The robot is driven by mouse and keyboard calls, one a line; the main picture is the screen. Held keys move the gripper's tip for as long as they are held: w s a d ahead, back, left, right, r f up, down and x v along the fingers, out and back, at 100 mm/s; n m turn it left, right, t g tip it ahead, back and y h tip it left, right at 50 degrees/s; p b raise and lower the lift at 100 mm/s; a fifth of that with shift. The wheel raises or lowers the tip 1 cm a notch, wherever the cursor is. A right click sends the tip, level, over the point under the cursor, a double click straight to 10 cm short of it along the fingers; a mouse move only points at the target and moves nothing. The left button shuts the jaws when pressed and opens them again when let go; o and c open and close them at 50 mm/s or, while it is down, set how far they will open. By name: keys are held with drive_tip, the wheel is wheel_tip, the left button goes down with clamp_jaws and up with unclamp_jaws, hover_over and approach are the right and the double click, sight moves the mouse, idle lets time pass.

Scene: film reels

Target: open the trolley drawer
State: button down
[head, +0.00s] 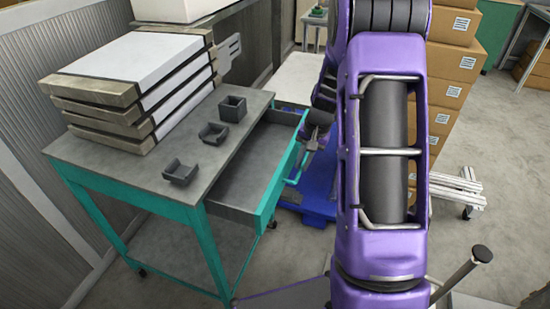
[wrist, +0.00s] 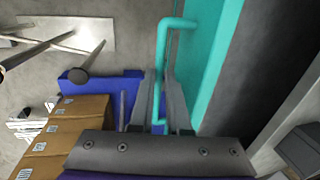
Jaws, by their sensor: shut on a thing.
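The teal trolley (head: 208,240) has a grey top and stands left of my arm. Its drawer (head: 280,180) is pulled out to the right, and the grey inside shows empty where I can see it. The drawer's teal bar handle (head: 291,181) is on the front; it also shows in the wrist view (wrist: 161,48), running between my fingers. My gripper (wrist: 163,82) is shut on the handle. In the head view my gripper (head: 308,146) is small and partly hidden by my purple arm.
Several stacked white-and-grey slabs (head: 130,70) and small dark holders (head: 213,133) sit on the trolley top. A blue pallet (head: 318,190) lies beyond the drawer. Cardboard boxes (head: 453,62) are stacked behind my arm. A wall (head: 30,110) runs along the left.

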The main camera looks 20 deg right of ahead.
drive_tip(key=s+d+b, duration=0.1)
drive_tip(key=s+d, duration=0.6)
drive_tip(key=d, duration=0.3)
drive_tip(key=shift+s+d, duration=0.15)
drive_tip(key=shift+s, duration=0.05)
drive_tip(key=c, duration=0.9)
unclamp_jaws()
drive_tip(key=shift+r, duration=0.1)
drive_tip(key=d+r, duration=0.1)
drive_tip(key=r, duration=0.4)
drive_tip(key=s+r+p, duration=0.1)
drive_tip(key=r, duration=0.5)
drive_tip(key=s+d+r+p, duration=0.1)
drive_tip(key=r, duration=0.5)
drive_tip(key=shift+d, duration=0.35)
